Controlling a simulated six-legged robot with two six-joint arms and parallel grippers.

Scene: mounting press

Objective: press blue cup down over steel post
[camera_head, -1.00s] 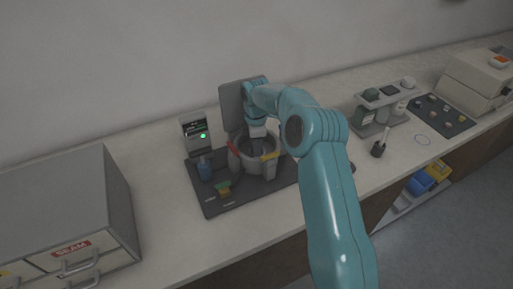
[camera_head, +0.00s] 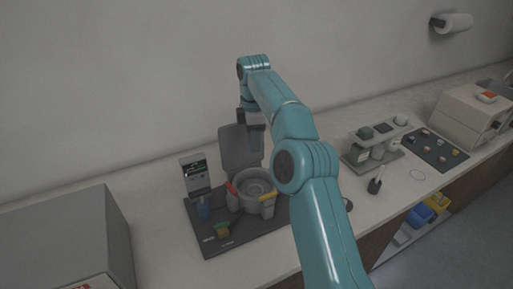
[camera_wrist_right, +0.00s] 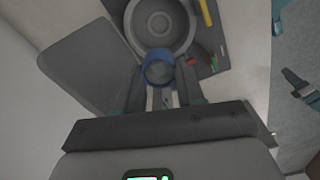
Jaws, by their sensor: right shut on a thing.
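My right gripper (camera_head: 254,150) is raised above the grey press bowl (camera_head: 240,200), in front of its upright lid. In the wrist view its fingers (camera_wrist_right: 158,92) are shut on the blue cup (camera_wrist_right: 158,56), which shows as a blue ring with a pale grey inside. The cup is not clear in the head view. The round press bowl (camera_wrist_right: 188,45) lies beyond the cup, with concentric rings at its middle. A raised round centre (camera_head: 258,187) shows in the bowl, but I cannot tell whether it is the steel post. My left gripper is not in view.
The grey lid (camera_head: 233,150) stands open behind the bowl. A grey cabinet (camera_head: 65,235) is at left; a bottle rack (camera_head: 372,145) is at right.

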